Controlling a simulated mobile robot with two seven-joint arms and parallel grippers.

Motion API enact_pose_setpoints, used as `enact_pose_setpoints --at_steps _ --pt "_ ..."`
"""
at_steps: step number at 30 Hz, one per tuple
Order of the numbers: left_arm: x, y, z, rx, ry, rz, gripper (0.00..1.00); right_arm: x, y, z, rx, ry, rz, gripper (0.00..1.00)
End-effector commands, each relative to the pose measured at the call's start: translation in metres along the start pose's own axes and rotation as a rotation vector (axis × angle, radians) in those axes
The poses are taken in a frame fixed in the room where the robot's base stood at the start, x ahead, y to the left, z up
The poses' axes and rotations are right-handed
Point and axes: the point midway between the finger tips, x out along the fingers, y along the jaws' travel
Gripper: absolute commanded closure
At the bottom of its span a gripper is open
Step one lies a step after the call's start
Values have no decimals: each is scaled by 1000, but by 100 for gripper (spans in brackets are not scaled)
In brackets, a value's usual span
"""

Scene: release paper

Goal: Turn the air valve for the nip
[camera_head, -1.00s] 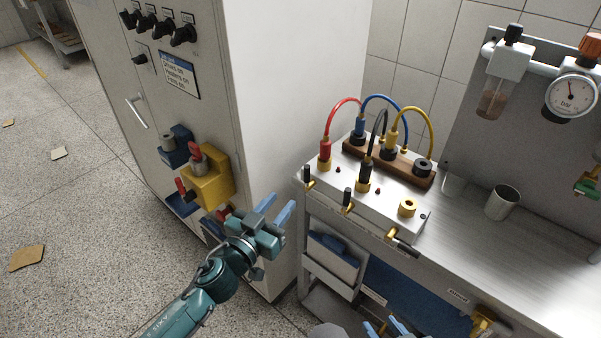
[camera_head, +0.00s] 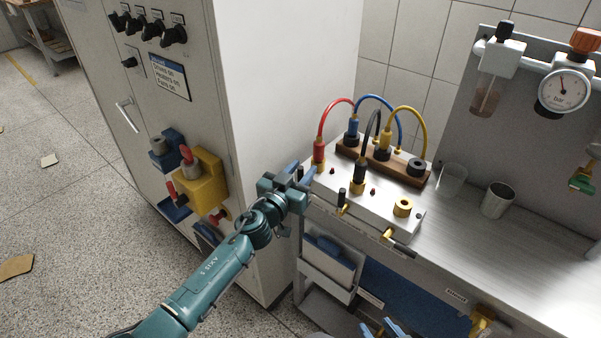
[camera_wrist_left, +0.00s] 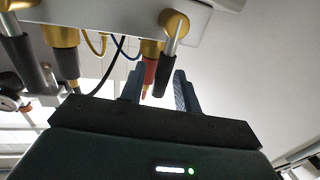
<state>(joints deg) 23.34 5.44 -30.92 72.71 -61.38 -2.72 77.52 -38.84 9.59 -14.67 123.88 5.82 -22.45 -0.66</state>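The valve block (camera_head: 375,209) is a pale metal box on the bench with brass valves along its front edge. The middle valve (camera_head: 342,199) has an upright black handle; the right valve (camera_head: 399,243) has its handle slanting sideways. The leftmost valve is mostly hidden by my left gripper (camera_head: 304,179) in the head view. In the left wrist view its brass body and dark handle (camera_wrist_left: 167,42) show just beyond the open fingers (camera_wrist_left: 159,90), roughly between them; contact cannot be told. My right gripper (camera_head: 384,330) is partly visible at the bottom edge, open and empty. No nip label is readable.
Red, blue, black and yellow hoses (camera_head: 408,108) loop above the block to a wooden strip (camera_head: 350,154). A cabinet (camera_head: 285,90) stands left of the bench. Two cups (camera_head: 497,200) stand right of the block. A pressure gauge (camera_head: 563,89) hangs on the back panel.

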Motion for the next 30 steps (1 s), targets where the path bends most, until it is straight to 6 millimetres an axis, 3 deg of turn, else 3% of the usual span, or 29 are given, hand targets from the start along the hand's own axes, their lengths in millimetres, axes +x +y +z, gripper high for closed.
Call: enact_pose_setpoints --at_steps 5,17,30 --pt "0 0 0 0 0 0 68 0 0 0 0 -1 0 64" --pt "0 0 0 0 0 0 100 -1 0 1 -5 -4 -2 64" --pt "0 0 0 4 1 0 100 0 -1 3 -5 -5 -4 64"
